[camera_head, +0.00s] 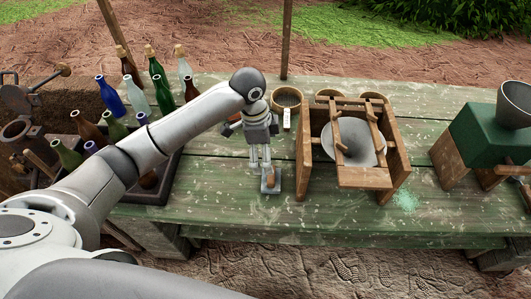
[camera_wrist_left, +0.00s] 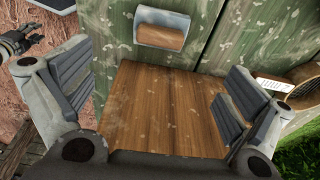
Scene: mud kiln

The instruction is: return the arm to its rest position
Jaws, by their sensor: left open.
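My left arm reaches in from the left in the head view, and its gripper (camera_head: 260,167) points down over the green table (camera_head: 225,210). The fingers are open, set wide apart in the left wrist view (camera_wrist_left: 165,95). A brown wooden surface (camera_wrist_left: 165,110) shows between them there; I cannot tell what it belongs to. A small grey block with a brown wooden top (camera_head: 270,181) lies on the table just in front of the fingertips; it also shows in the left wrist view (camera_wrist_left: 160,32). A grey and black jointed part at that view's left edge may be my right gripper.
Several bottles (camera_head: 110,97) crowd the left, under and beside my arm. A green box (camera_head: 490,135) stands far right.

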